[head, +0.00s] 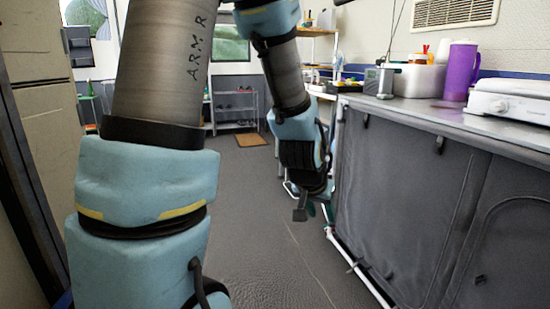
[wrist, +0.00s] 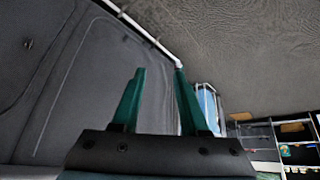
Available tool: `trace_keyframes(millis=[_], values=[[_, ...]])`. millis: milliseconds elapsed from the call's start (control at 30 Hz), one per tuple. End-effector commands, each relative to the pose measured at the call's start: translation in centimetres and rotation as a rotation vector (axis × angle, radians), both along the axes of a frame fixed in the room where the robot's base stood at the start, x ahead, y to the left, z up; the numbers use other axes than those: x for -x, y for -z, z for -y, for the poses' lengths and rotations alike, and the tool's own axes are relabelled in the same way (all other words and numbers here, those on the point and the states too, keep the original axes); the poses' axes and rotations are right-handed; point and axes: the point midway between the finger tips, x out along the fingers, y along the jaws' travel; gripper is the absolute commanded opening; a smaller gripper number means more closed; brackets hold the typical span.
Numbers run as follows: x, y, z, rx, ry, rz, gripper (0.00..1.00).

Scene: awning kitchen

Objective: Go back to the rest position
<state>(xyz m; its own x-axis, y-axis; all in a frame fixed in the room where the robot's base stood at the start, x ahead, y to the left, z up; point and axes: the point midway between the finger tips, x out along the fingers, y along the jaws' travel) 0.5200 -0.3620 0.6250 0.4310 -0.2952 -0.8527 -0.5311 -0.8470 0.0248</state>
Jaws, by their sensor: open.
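My gripper (wrist: 158,100) shows in the wrist view with its two green fingers apart and nothing between them. In the head view my gripper (head: 312,207) hangs low at the end of my arm, over the floor and just left of the counter's grey fabric front. Its fingers are partly hidden there by the wrist. My arm fills the left and middle of the head view and bends down toward the counter side.
A counter (head: 440,112) with a grey fabric front (head: 400,190) runs along the right. On it stand a purple pitcher (head: 461,70), a white bin (head: 418,79) and a white appliance (head: 512,98). A shelf rack (head: 235,108) and a doormat (head: 251,141) are at the back.

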Motion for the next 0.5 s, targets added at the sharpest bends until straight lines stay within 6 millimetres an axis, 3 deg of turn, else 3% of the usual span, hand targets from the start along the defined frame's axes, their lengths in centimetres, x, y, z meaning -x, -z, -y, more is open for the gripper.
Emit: trace_keyframes(millis=[33, 100, 300, 433, 500], values=[[-0.2, -0.1, -3.4, -0.028, -0.069, -0.044, 0.44], [0.4, -0.1, -7.4, -0.062, -0.148, -0.113, 0.44], [3.5, -0.4, -16.1, -0.127, -0.349, -0.285, 0.44], [6.3, -0.8, -20.6, -0.153, -0.470, -0.394, 0.44], [6.1, -3.1, -20.1, -0.154, -0.453, -0.388, 0.44]])
